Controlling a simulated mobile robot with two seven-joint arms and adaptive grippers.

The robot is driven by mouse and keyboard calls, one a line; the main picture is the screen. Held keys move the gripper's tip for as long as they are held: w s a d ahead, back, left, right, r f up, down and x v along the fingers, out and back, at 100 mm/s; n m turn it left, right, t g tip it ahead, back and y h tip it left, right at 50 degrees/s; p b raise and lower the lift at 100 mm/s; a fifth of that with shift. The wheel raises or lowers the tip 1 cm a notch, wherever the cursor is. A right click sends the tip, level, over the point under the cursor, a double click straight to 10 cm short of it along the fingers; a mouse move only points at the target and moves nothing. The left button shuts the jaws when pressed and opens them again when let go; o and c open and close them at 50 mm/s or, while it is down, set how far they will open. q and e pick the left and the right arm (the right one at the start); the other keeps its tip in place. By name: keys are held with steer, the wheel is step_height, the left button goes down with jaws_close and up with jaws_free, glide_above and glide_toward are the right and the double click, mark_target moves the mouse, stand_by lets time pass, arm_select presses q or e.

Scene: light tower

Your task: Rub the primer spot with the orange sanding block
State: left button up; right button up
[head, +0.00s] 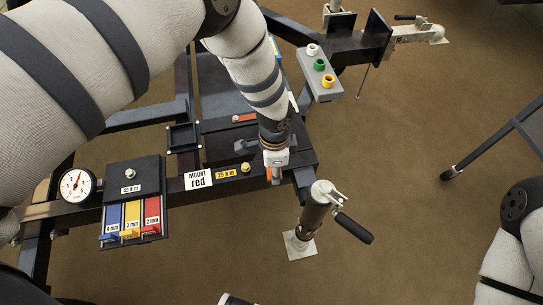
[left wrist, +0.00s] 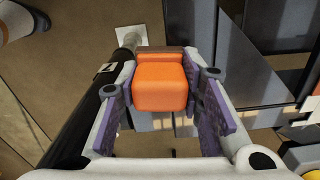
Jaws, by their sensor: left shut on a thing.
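The orange sanding block (left wrist: 160,82) sits between the purple-padded fingers of my left gripper (left wrist: 160,95) in the left wrist view. A brown strip runs along the block's far edge. In the head view my left gripper (head: 273,172) points down over the front right corner of the dark trailer frame, and a little orange shows at its fingers. I cannot tell whether the block touches the frame. I cannot make out a primer spot in either view; the arm and gripper cover part of the frame.
A jack with a black handle (head: 353,228) stands just right of the gripper. Beyond are a tool holder (head: 132,205), a gauge (head: 76,185) and a grey box with coloured buttons (head: 324,88).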

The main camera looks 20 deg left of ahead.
arm_select(q)
step_height(320, 180, up, 6)
steer(key=p, duration=0.3)
steer(key=shift+p, duration=0.35)
steer(key=shift+r, duration=0.1)
steer(key=shift+r+p, duration=0.85)
steer(key=shift+r, duration=0.7)
steer(key=shift+s+f, duration=0.1)
steer(key=shift+f, duration=0.15)
arm_select(e)
steer(key=shift+t, duration=0.6)
steer(key=v, duration=0.5)
steer(key=shift+w+r, duration=0.2)
steer(key=shift+w, duration=0.35)
